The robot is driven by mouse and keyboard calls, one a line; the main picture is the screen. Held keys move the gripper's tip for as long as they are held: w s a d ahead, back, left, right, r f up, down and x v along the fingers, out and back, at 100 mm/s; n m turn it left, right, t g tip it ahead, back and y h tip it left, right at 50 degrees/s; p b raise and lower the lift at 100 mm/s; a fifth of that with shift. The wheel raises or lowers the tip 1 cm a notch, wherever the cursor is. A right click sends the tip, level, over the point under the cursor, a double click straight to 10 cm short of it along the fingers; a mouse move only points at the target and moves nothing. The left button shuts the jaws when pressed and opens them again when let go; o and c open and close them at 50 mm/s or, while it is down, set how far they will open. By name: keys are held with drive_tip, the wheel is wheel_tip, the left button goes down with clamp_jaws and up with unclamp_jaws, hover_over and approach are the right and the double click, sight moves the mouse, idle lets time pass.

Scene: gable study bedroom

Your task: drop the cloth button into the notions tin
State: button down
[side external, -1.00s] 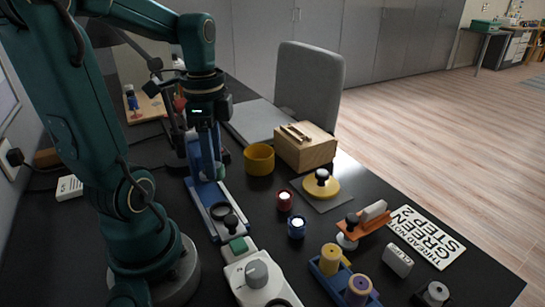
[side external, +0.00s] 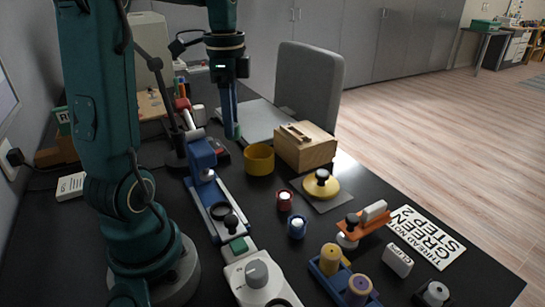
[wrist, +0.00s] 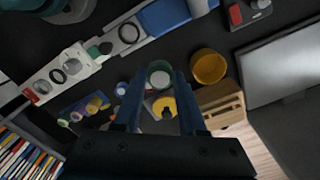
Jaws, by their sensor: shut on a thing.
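My gripper (side external: 233,130) hangs above the dark desk, behind and to the left of an open mustard-yellow tin (side external: 259,162), apart from it. In the wrist view, my gripper (wrist: 160,95) is shut on a small round button with a green rim and a pale face (wrist: 160,76). The yellow tin (wrist: 208,68) shows to the right of the fingers in the wrist view.
A wooden box (side external: 304,148) stands right of the tin. The blue press (side external: 208,190) stands left of it. Red (side external: 284,202) and blue (side external: 297,228) small pots, a spool rack (side external: 328,285) and an orange stand (side external: 365,223) are nearer the front. A grey chair (side external: 310,85) is behind.

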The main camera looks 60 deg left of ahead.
drive_tip(key=w+a+f, duration=0.4)
drive_tip(key=w+a, duration=0.3)
drive_tip(key=w, duration=0.3)
drive_tip(key=shift+s+d+f, duration=0.1)
drive_tip(key=shift+d+f, duration=0.05)
drive_tip(key=shift+f, duration=1.75)
drive_tip(key=shift+s+d+f, duration=0.1)
drive_tip(key=shift+f, duration=1.75)
drive_tip(key=shift+c, duration=2)
unclamp_jaws()
drive_tip(key=shift+r, duration=0.1)
wheel_tip(320, 180, up, 5)
